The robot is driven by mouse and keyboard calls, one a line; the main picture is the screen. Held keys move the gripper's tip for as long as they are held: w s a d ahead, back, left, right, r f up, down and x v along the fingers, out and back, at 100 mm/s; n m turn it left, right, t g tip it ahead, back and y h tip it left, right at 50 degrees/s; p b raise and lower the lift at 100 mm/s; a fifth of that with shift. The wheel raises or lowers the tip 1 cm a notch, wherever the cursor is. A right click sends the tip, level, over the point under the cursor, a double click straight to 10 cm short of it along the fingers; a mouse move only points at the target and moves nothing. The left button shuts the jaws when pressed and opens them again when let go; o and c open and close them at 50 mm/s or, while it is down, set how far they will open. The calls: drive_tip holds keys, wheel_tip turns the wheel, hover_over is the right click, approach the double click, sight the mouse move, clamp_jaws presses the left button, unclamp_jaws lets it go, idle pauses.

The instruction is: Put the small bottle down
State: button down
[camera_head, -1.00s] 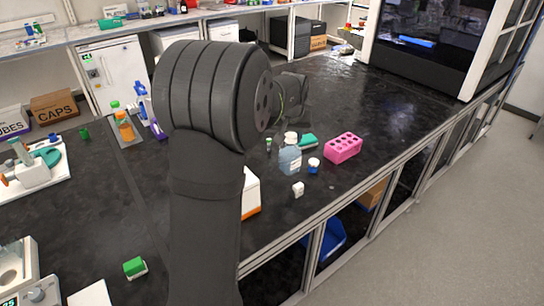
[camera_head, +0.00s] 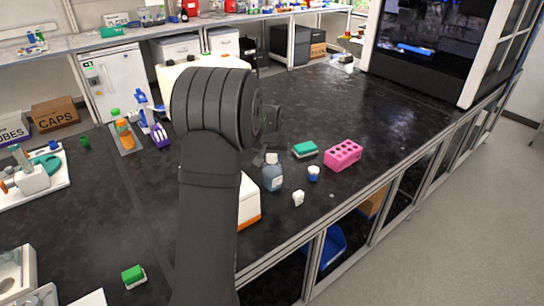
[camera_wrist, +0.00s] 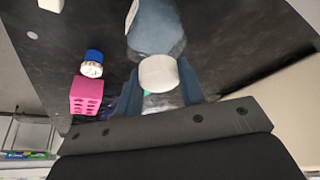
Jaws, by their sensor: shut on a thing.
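The small bottle (camera_head: 272,177) has a blue-grey body and stands roughly upright at the middle of the black bench in the head view. In the wrist view its blue body (camera_wrist: 155,28) and white cap (camera_wrist: 158,73) show close up. My gripper (camera_wrist: 160,92) is shut on the bottle, with its fingers on either side near the cap. Whether the bottle's base touches the bench cannot be told.
Close by are a blue-and-white jar (camera_head: 313,174), a small white piece (camera_head: 298,198), a pink rack (camera_head: 343,154), a green-topped block (camera_head: 305,149) and a white-and-orange box (camera_head: 249,203). The bench's front edge is near. Open bench (camera_head: 340,105) lies toward the back.

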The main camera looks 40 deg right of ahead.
drive_tip(key=shift+f, duration=0.15)
drive_tip(key=c, duration=0.9)
unclamp_jaws()
drive_tip(key=shift+c, duration=0.2)
drive_tip(key=shift+r, duration=0.3)
drive_tip(key=v, duration=1.1)
drive_tip(key=shift+s+a+r, duration=0.15)
drive_tip(key=shift+r, duration=0.15)
drive_tip(key=shift+f, duration=0.1)
